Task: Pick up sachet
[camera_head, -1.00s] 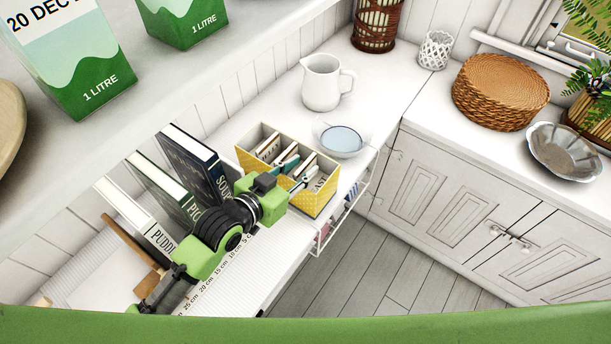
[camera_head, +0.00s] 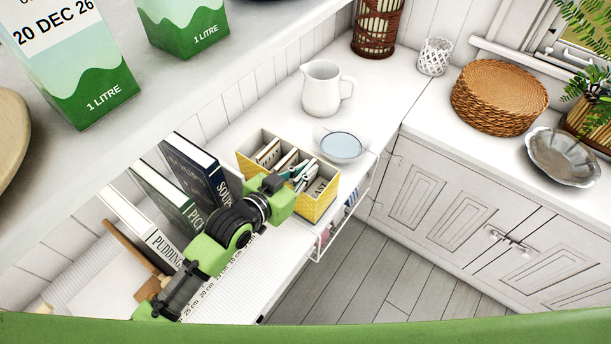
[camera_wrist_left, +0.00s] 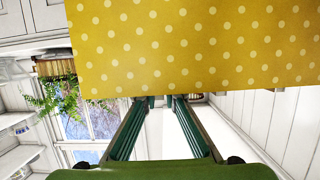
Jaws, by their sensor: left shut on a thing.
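A yellow box with white dots (camera_head: 315,209) stands on the white counter and holds several pale sachets upright in a row. The front sachet (camera_head: 318,188) shows part of a dark label. My left gripper (camera_head: 303,173) reaches into the box top from the near side, its green fingers closed on a sachet among them. Which sachet is partly hidden by the fingers. In the left wrist view the yellow dotted box wall (camera_wrist_left: 200,45) fills the top and hides the fingertips. My right gripper is not in view.
Recipe books (camera_head: 197,170) stand left of the box, close to my left arm. A blue-white bowl (camera_head: 342,146) and a white jug (camera_head: 322,88) stand behind it. Green-white cartons (camera_head: 75,70) sit on the upper shelf. A wire rack (camera_head: 330,232) hangs below the counter edge.

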